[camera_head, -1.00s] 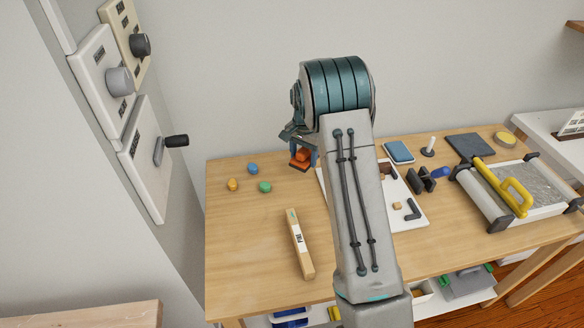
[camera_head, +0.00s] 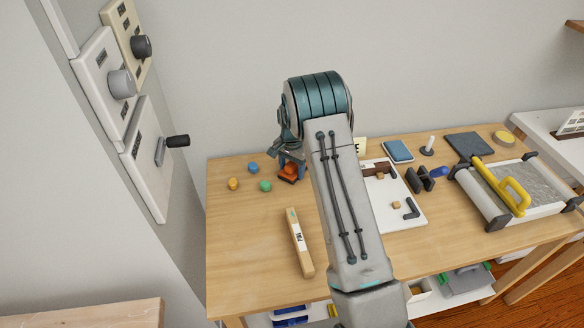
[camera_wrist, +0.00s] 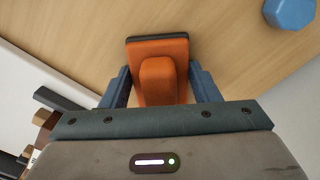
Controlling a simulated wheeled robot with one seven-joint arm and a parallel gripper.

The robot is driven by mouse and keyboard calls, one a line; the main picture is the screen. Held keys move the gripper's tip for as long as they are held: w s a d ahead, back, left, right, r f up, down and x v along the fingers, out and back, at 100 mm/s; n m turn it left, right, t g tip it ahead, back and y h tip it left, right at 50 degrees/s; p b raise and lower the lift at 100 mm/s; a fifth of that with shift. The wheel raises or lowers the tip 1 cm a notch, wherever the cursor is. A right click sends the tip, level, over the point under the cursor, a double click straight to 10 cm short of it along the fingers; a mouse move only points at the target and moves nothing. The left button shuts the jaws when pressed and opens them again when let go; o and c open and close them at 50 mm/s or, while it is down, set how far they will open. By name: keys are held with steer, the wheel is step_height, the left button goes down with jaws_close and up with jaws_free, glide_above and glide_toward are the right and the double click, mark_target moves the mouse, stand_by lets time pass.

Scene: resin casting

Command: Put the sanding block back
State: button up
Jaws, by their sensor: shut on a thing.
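The orange sanding block (camera_wrist: 158,48) has a dark underside edge and a raised grip. In the head view the block (camera_head: 290,172) shows below my gripper (camera_head: 291,163), near the table's back, right of the small coloured pieces. Whether the block touches the table or hangs just above it cannot be told.
A labelled wooden bar (camera_head: 299,243) lies in front. A white board (camera_head: 408,213) with small parts lies right, partly behind my arm. A framed tray (camera_head: 520,188) stands far right.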

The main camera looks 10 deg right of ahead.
steer(key=o, duration=1)
steer(key=shift+r, duration=0.1)
step_height(320, 180, up, 12)
steer(key=shift+f, duration=0.1)
steer(key=s+r+n+t, duration=0.1)
steer(key=s+r+n, duration=0.3)
steer(key=s+r, duration=1)
steer(key=shift+s+d+f+n+t, duration=0.1)
steer(key=shift+s+f+n+t, duration=0.45)
steer(key=shift+s, duration=3.15)
steer(key=shift+s+d+f+n+t, duration=0.1)
steer(key=shift+s+n, duration=0.95)
steer(key=shift+s, duration=2.65)
steer(key=shift+s+d+f+n+t, duration=0.2)
steer(key=shift+s+n, duration=0.6)
steer(key=shift+s, duration=2.9)
